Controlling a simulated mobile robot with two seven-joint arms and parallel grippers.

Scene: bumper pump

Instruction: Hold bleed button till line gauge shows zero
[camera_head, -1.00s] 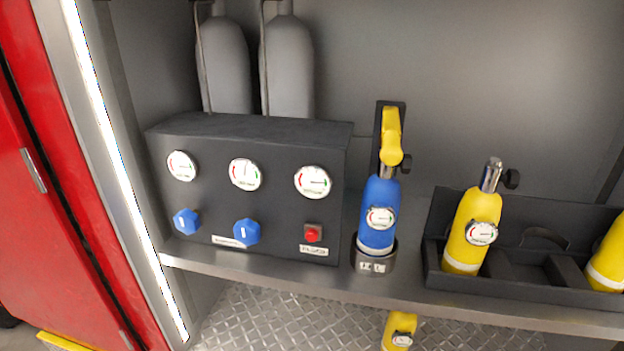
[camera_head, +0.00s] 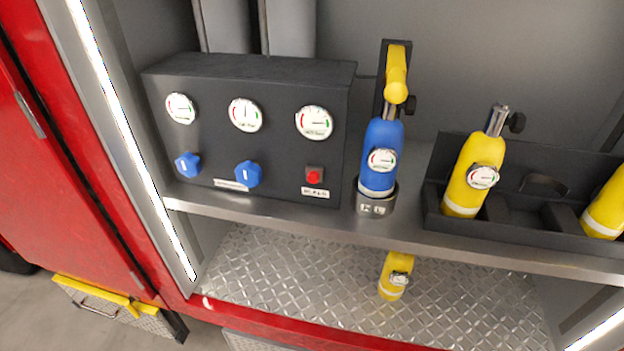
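The red bleed button (camera_head: 313,177) sits on the lower right of the dark control panel (camera_head: 275,180), above a small white label. The right-hand gauge (camera_head: 314,123) is directly above the button; its needle looks to point right, but its value is too small to read. A middle gauge (camera_head: 245,115) and a left gauge (camera_head: 181,108) are in the same row. Two blue knobs, a left one (camera_head: 188,165) and a middle one (camera_head: 248,174), sit below them. Neither of my grippers is in view.
A blue cylinder (camera_head: 381,150) stands in a holder right of the panel, with a yellow fitting (camera_head: 397,75) at its top. Yellow cylinders (camera_head: 470,170) stand in a dark rack (camera_head: 560,235). Another yellow cylinder (camera_head: 393,278) is on the diamond-plate floor (camera_head: 300,270) below the shelf.

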